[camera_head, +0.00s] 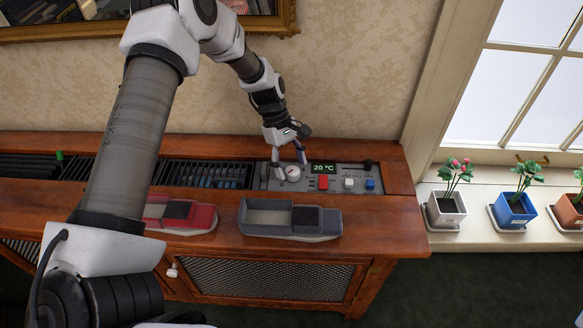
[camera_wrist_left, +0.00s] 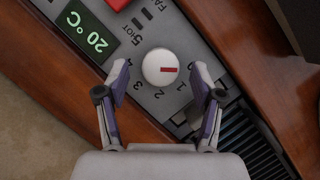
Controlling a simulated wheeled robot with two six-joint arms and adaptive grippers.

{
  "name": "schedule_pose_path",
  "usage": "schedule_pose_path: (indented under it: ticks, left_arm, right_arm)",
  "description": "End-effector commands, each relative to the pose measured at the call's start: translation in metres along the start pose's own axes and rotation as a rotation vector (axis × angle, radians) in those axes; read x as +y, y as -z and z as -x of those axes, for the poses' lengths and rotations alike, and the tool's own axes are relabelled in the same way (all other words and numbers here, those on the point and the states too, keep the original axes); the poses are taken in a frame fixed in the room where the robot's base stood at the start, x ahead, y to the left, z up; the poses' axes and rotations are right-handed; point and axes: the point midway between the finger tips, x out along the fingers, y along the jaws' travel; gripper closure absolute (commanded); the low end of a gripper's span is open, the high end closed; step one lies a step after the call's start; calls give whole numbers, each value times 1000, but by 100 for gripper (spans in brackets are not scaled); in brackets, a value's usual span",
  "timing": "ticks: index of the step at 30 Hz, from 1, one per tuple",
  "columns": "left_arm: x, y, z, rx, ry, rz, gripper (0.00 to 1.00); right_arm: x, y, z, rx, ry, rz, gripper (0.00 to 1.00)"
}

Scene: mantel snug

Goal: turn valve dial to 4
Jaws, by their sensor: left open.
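The valve dial (camera_head: 293,173) is a small white round knob on the grey control panel (camera_head: 340,188) set in the wooden cabinet top. In the left wrist view the dial (camera_wrist_left: 161,68) has a red mark pointing right. The numerals 3, 2 and 1 show on the panel below it; the numeral at the mark is not clear. My left gripper (camera_head: 288,160) points down over the dial. It is open, and in the left wrist view its fingers (camera_wrist_left: 160,75) stand on either side of the dial with gaps. My right gripper is not in view.
A green display (camera_head: 323,168) reads 20 °C. A red button (camera_head: 322,183), a white one (camera_head: 349,183) and a blue one (camera_head: 370,184) sit right of the dial. A grey toy boat (camera_head: 290,220) and a red one (camera_head: 180,216) stand in front. Potted flowers line the windowsill.

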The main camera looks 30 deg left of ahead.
Motion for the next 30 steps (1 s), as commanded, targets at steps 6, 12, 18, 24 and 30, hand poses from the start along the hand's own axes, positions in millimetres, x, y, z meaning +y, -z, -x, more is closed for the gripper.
schedule_pose_path:
  ticks: [6, 12, 18, 24, 30]
  left_arm:
    - [0, 0, -12, 1, -1, -1, 33]
    - [0, 0, -12, 1, 0, -2, 58]
    - [0, 0, -12, 1, 0, -2, 92]
    - [0, 0, -11, 1, 4, -12, 92]
    - [0, -1, -11, 0, 27, -61, 92]
  right_arm:
    - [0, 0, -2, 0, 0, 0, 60]
    - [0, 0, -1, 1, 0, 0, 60]
    - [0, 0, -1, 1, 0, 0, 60]
    - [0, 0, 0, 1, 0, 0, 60]
    - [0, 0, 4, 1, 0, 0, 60]
